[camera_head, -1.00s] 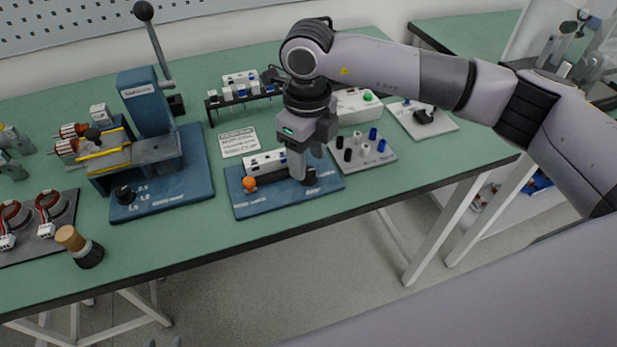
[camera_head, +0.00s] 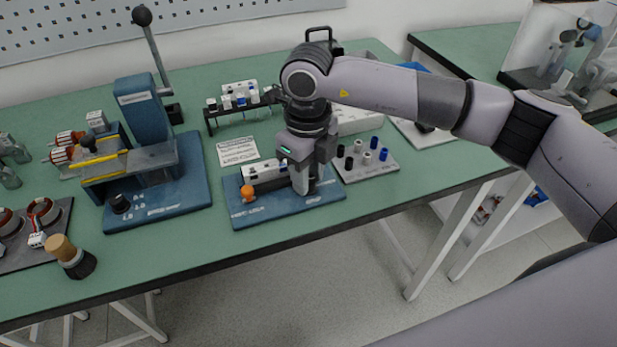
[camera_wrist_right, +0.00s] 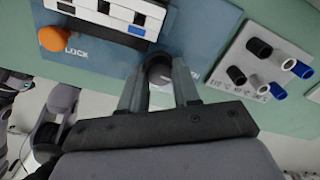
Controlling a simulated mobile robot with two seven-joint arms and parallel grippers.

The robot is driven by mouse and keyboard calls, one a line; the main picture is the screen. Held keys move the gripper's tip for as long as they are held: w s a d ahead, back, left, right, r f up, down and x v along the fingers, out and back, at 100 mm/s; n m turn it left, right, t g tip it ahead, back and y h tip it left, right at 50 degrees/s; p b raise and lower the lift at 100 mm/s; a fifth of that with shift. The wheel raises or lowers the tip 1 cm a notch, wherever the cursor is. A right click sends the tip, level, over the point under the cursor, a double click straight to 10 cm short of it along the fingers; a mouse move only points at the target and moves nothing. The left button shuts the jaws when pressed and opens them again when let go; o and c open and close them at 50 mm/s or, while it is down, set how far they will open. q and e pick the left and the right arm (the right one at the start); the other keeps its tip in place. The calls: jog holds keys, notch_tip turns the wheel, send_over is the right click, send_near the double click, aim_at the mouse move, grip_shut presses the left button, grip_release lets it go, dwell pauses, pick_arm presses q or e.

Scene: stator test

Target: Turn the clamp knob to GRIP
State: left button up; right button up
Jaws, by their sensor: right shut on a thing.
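The dark round clamp knob (camera_wrist_right: 160,72) sits on the blue base plate (camera_head: 242,207), at the plate's right end. My right gripper (camera_head: 303,185) points down over it. In the right wrist view the two fingers (camera_wrist_right: 160,88) are on either side of the knob and shut on it. In the head view the fingers mostly hide the knob. Its pointer and the GRIP lettering cannot be read. An orange ball knob (camera_head: 248,193) stands at the plate's left, beside the word LOCK in the wrist view. A white block (camera_head: 262,170) lies between them. My left gripper is not in view.
A grey board with black, white and blue pegs (camera_head: 366,172) lies close to the right of the plate. A blue lever press (camera_head: 148,115) stands to the left. A rack of white connectors (camera_head: 236,106) and a printed card (camera_head: 238,150) are behind.

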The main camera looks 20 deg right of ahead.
jog(key=m, duration=0.6)
jog(key=shift+m+p, duration=0.3)
jog(key=shift+m, duration=0.1)
jog(key=m+p, duration=0.1)
jog(key=m, duration=0.5)
jog(key=o, duration=0.8)
jog(key=shift+r+p, duration=0.4)
jog(key=shift+r, duration=0.2)
notch_tip(320, 180, up, 5)
jog(key=p, duration=0.3)
